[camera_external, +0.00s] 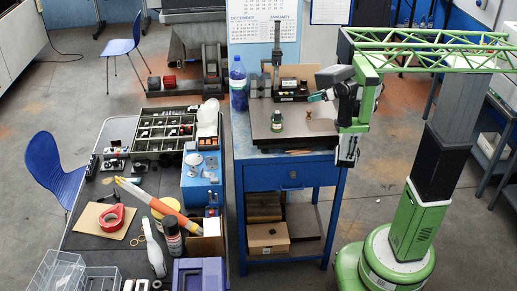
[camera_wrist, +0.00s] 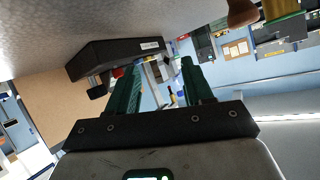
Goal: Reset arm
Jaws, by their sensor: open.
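My gripper (camera_external: 318,97) is at the end of my green arm, above the right part of the blue bench's top. It points left in the external view. In the wrist view its two green fingers (camera_wrist: 158,90) stand apart with nothing held between them. A small dark bottle with a green label (camera_external: 277,121) stands upright on the bench plate, left of and below the gripper. A small copper-brown piece (camera_external: 308,115) stands on the plate just below the gripper, apart from it.
The blue bench (camera_external: 240,150) holds a blue bottle (camera_external: 238,84) and a measuring stand (camera_external: 277,68) at its back. A cluttered table (camera_external: 95,240) with a compartment tray (camera_external: 150,155) stands to the left. Blue chairs (camera_external: 45,160) stand beyond. The floor behind the bench is partly open.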

